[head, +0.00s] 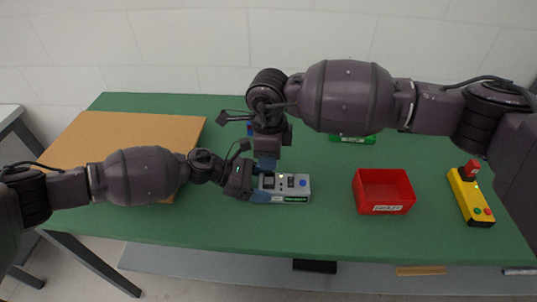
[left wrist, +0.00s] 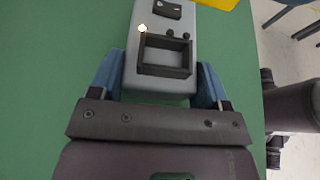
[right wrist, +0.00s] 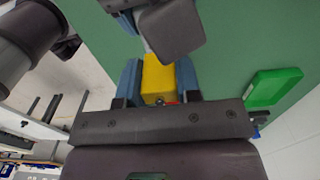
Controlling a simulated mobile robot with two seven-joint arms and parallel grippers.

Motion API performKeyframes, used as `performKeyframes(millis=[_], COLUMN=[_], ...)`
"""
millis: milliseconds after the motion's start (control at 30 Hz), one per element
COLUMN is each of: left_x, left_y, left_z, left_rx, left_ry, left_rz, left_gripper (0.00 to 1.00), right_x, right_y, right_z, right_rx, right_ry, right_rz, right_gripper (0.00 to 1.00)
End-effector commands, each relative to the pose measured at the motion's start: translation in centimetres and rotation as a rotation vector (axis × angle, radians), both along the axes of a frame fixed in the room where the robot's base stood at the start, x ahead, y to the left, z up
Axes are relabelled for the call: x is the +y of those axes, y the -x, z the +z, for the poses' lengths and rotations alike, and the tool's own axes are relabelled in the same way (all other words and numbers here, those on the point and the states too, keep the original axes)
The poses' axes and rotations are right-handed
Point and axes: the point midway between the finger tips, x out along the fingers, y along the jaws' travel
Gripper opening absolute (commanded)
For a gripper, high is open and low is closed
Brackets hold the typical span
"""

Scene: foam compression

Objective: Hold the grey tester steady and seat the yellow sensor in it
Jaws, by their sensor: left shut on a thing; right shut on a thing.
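The grey tester (head: 296,190) sits on the green table in the head view. It also shows in the left wrist view (left wrist: 187,22), with a dark rectangular socket frame and a small light. My left gripper (head: 262,188) is shut on the tester's near end, a blue finger on each side (left wrist: 160,88). The yellow sensor (right wrist: 157,78) is between the blue fingers of my right gripper (right wrist: 158,85), which is shut on it. My right gripper (head: 266,165) points down close behind the tester's left end. The sensor is hidden in the head view, so I cannot tell whether it touches the tester.
A red bin (head: 383,205) stands right of the tester, and a yellow control box (head: 470,197) with a red top lies at the right edge. A green tray (head: 352,139) lies behind. A brown board (head: 110,127) covers the table's left part. Table between tester and bin is clear.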

Motion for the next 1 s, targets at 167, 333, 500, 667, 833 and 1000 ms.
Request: performKeyframes(millis=[167, 333, 500, 667, 833, 1000], left_x=[0.0, 0.0, 0.0, 0.0, 0.0, 0.0], left_y=[0.0, 0.0, 0.0, 0.0, 0.0, 0.0], left_z=[0.0, 0.0, 0.0, 0.0, 0.0, 0.0], left_rx=[0.000, 0.000, 0.000, 0.000, 0.000, 0.000], left_ry=[0.000, 0.000, 0.000, 0.000, 0.000, 0.000], left_rz=[0.001, 0.001, 0.001, 0.001, 0.001, 0.001], left_gripper=[0.35, 0.35, 0.35, 0.35, 0.35, 0.35], right_x=[0.0, 0.0, 0.0, 0.0, 0.0, 0.0], right_y=[0.0, 0.0, 0.0, 0.0, 0.0, 0.0], right_z=[-0.1, -0.6, -1.6, -2.7, -3.9, -4.4], right_rx=[0.000, 0.002, 0.002, 0.002, 0.002, 0.000], right_ry=[0.000, 0.000, 0.001, 0.001, 0.001, 0.001], right_rz=[0.047, 0.050, 0.048, 0.048, 0.047, 0.047], right_gripper=[0.08, 0.08, 0.08, 0.08, 0.08, 0.08])
